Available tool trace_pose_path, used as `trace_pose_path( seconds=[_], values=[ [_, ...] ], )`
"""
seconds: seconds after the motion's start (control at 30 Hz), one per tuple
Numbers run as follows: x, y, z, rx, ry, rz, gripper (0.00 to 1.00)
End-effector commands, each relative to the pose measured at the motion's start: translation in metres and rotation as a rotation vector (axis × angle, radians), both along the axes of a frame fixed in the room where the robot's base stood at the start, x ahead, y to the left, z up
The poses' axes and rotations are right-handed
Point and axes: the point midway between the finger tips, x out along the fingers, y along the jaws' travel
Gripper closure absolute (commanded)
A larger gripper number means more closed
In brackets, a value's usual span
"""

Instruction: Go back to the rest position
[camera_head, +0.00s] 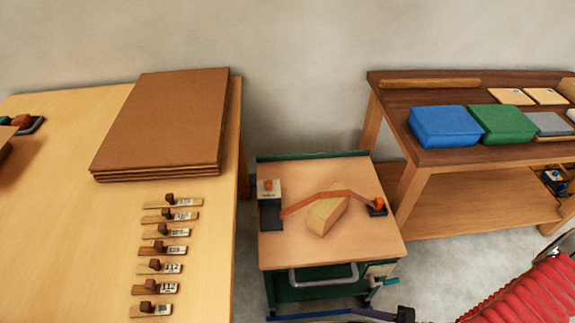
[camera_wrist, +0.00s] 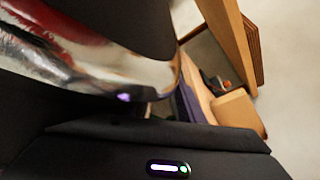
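The task names only my rest position and no object. The head view does not show my gripper; a red ribbed sleeve (camera_head: 530,295) shows at the lower right, and I cannot tell whether it is mine. In the wrist view, large dark shapes and a shiny curved surface fill the left and bottom, very close to the camera. I cannot make out two fingertips among them, or anything held. A black bar with a small lit indicator (camera_wrist: 168,168) crosses the bottom of that view.
A small cart (camera_head: 285,240) stands in the middle, bearing a tan block (camera_head: 325,210) under an orange strap (camera_head: 335,192). A light wooden table (camera_head: 60,220) with brown sheets (camera_head: 165,115) is left. A dark shelf table (camera_head: 455,155) with blue (camera_head: 443,125) and green (camera_head: 503,123) blocks is right.

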Motion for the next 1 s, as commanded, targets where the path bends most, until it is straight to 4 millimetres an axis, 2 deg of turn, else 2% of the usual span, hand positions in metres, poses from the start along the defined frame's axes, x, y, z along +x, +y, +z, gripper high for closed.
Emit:
trace_pose_path(
  seconds=[0.5,1.0],
  values=[
    [-0.005,-0.032,0.069,-0.203,0.199,0.261,0.65],
    [0.007,-0.055,0.137,-0.493,0.275,0.429,0.65]
  ],
)
